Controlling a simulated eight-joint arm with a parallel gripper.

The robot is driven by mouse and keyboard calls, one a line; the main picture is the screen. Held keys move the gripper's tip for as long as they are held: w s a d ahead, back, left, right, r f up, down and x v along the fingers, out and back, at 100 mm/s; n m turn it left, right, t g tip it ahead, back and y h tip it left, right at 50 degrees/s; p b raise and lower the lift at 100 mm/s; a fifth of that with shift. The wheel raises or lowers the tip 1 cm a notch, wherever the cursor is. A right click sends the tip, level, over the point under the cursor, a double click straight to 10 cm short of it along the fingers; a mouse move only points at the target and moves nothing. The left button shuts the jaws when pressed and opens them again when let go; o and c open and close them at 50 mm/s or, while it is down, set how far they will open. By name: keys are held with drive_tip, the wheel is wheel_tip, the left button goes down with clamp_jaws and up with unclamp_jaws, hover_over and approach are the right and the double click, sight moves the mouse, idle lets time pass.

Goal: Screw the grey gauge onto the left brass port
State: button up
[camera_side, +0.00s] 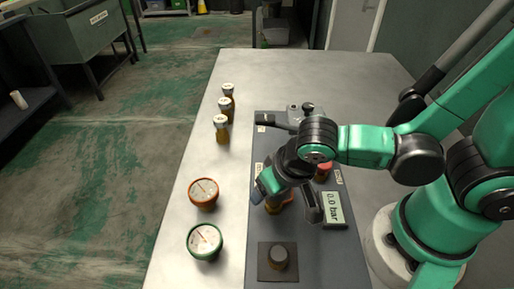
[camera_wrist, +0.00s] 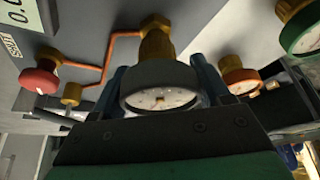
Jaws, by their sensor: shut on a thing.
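In the wrist view the grey gauge (camera_wrist: 160,77) has a dark grey rim and a white dial facing the camera. My gripper (camera_wrist: 160,92) is shut on it, with a blue finger on each side. Behind the gauge is a brass hex fitting (camera_wrist: 156,42), in line with it, where a copper pipe ends. I cannot tell whether the gauge is threaded on it. In the side view my gripper (camera_side: 268,188) is low over the grey panel (camera_side: 310,262), with a bit of brass (camera_side: 273,208) just below; the gauge is mostly hidden there.
An orange gauge (camera_side: 203,192) and a green gauge (camera_side: 205,242) lie on the table left of the panel. Several small bottles (camera_side: 222,127) stand behind them. A red knob (camera_side: 323,171), a 0.0 bar display (camera_side: 334,208) and a grey round piece (camera_side: 278,257) are on the panel.

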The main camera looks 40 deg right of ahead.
drive_tip(key=shift+m, duration=0.5)
drive_tip(key=shift+m+g+h, duration=0.3)
drive_tip(key=shift+m+h, duration=0.3)
drive_tip(key=shift+m, duration=0.5)
drive_tip(key=o, duration=1.2)
drive_tip(key=shift+o, duration=0.2)
drive_tip(key=shift+d, duration=0.1)
drive_tip(key=shift+r, duration=3.5)
